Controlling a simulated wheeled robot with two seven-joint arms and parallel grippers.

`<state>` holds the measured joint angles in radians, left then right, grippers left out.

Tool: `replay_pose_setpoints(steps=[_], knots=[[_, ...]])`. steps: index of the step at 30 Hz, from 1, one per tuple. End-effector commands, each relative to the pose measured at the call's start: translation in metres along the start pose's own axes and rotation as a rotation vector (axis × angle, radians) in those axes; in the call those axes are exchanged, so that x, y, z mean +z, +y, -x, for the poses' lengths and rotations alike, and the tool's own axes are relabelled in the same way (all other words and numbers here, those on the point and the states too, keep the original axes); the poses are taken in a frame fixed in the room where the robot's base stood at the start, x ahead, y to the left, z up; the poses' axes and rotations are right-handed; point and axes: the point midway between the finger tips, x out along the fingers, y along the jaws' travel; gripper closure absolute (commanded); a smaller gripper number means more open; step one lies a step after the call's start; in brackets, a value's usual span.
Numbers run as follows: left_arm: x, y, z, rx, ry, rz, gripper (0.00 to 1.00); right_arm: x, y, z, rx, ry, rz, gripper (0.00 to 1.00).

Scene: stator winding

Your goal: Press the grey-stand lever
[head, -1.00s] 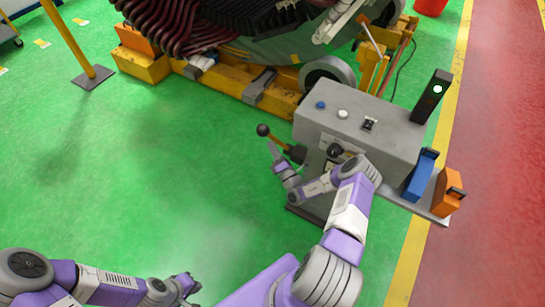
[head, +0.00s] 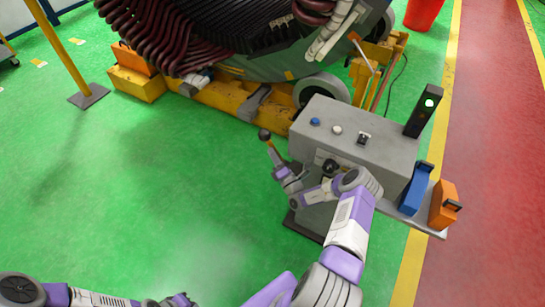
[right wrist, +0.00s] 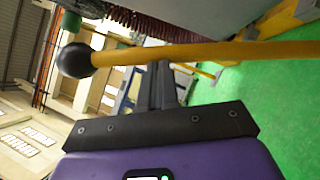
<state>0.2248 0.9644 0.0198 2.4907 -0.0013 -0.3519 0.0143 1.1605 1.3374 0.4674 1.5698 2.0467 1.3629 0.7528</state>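The grey stand (head: 345,135) is a box with buttons on top, right of centre in the head view. Its lever has a black ball knob (head: 264,134) on the stand's left side. In the right wrist view the knob (right wrist: 73,60) and the yellow lever rod (right wrist: 220,52) cross the upper part. My right gripper (head: 270,150) is at the lever just below the knob. Its dark fingers (right wrist: 160,80) are close together, with their tips at the rod; they do not grip it. My left gripper (head: 182,300) is at the bottom edge, partly cut off.
A blue holder (head: 416,188) and an orange holder (head: 443,205) sit on the stand's right shelf. A black light post (head: 423,112) rises behind them. The large stator (head: 240,35) is at the back on a yellow frame. Green floor to the left is clear.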

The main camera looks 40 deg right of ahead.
Motion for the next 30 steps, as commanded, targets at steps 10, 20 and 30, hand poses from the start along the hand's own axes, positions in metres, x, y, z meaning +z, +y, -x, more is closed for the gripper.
replay_pose_setpoints(steps=[10, 20, 30], knots=[[0.0, 0.002, 0.005, 0.0, 0.0, 0.0, 1.0, -0.036, 0.005, 0.019, 0.002, 0.01, -0.009, 1.0], [0.001, 0.007, 0.018, 0.0, 0.0, 0.0, 1.0, -0.034, 0.009, 0.091, 0.001, 0.009, -0.005, 1.0], [0.001, 0.008, 0.02, 0.0, 0.0, 0.0, 1.0, -0.034, 0.011, 0.118, 0.005, 0.01, -0.004, 1.0]])
